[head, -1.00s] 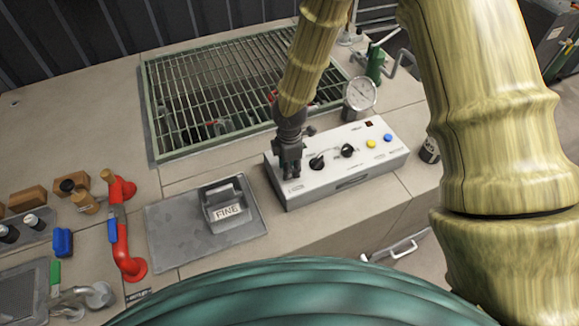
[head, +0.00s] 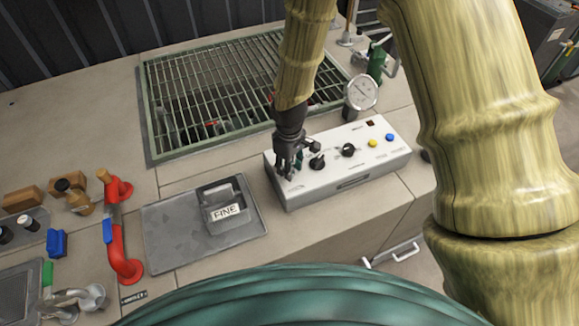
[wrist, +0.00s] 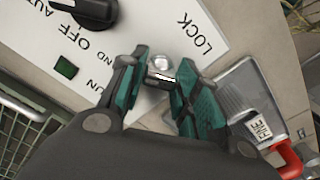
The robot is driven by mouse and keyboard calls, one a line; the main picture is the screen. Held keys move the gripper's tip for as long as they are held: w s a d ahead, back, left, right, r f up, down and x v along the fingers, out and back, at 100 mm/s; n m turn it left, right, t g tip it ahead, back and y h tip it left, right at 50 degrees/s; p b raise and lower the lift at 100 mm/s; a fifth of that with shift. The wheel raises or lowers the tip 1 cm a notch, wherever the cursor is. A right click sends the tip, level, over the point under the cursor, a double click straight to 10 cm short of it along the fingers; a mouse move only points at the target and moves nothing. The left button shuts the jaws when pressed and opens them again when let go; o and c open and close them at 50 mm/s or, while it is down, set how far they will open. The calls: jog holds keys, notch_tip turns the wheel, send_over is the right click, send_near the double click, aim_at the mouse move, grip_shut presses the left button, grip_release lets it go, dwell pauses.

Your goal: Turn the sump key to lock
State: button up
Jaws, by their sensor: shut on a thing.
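The white control box (head: 340,165) stands on the counter, with black knobs and yellow and blue buttons on top. My gripper (head: 288,170) points down at the left end of this box. In the wrist view my gripper (wrist: 165,80) has its green-padded fingers on both sides of the small silver sump key (wrist: 162,66) and is shut on it. The fingers hide most of the key, so its exact angle is hard to tell. The word LOCK (wrist: 194,34) is printed on the panel beside it.
A black selector knob (wrist: 92,10) with OFF and AUTO marks is close to my gripper. A grated pit (head: 215,90) lies behind the box, a gauge (head: 361,92) at its back right. A grey plate with a FINE-labelled block (head: 222,205) and a red pipe handle (head: 118,235) are left.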

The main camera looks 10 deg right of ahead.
jog(key=m, duration=0.5)
jog(key=shift+m+b, duration=0.3)
jog(key=shift+w+r, duration=0.1)
dwell(0.4)
jog(key=o, duration=1)
notch_tip(320, 180, up, 12)
jog(key=shift+f, duration=0.1)
jog(key=shift+a, duration=0.1)
dwell(0.5)
